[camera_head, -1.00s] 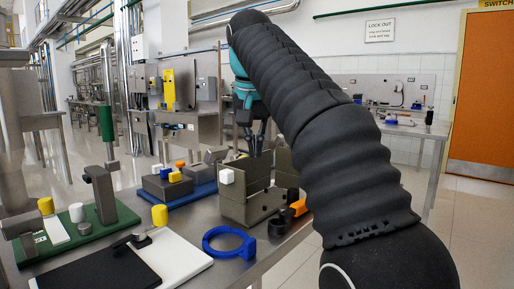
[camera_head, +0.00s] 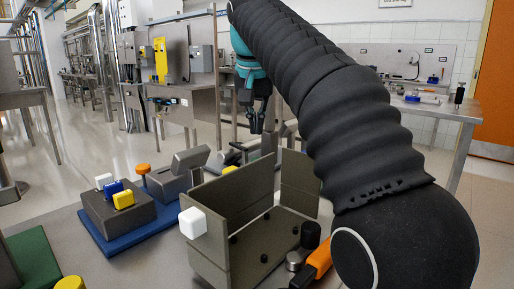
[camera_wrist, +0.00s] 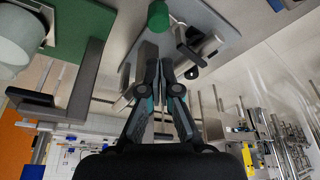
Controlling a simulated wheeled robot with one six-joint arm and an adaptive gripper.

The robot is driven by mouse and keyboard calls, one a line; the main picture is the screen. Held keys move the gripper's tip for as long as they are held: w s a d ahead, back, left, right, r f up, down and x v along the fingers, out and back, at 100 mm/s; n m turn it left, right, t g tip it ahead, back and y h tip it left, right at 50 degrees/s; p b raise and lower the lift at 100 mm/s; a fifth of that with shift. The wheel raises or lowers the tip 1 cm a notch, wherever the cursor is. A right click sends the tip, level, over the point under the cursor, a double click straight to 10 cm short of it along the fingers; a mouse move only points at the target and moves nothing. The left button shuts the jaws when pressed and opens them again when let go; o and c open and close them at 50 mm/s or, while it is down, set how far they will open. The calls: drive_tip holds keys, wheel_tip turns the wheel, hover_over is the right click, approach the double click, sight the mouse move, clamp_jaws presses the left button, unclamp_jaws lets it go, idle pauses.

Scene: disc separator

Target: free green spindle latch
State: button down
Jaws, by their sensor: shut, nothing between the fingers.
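My gripper (camera_head: 258,118) hangs beyond the grey open box in the head view, with its fingers pointing down and empty. In the wrist view the gripper (camera_wrist: 161,66) has its fingertips close together. A green cylinder (camera_wrist: 158,16) stands on a grey plate beyond the fingertips, apart from them; I cannot tell whether it is the green spindle latch. In the head view only part of a green base (camera_head: 36,262) shows at the lower left, and no green spindle is seen there.
The grey box (camera_head: 238,205) with a white knob (camera_head: 192,223) stands near the front. An orange-handled part (camera_head: 318,262) lies beside it. A blue base (camera_head: 125,238) carries a grey block with coloured knobs. A side table (camera_head: 440,108) stands at the back right.

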drive_tip(key=x, duration=0.7)
drive_tip(key=shift+w+f, duration=0.1)
drive_tip(key=shift+f, duration=0.15)
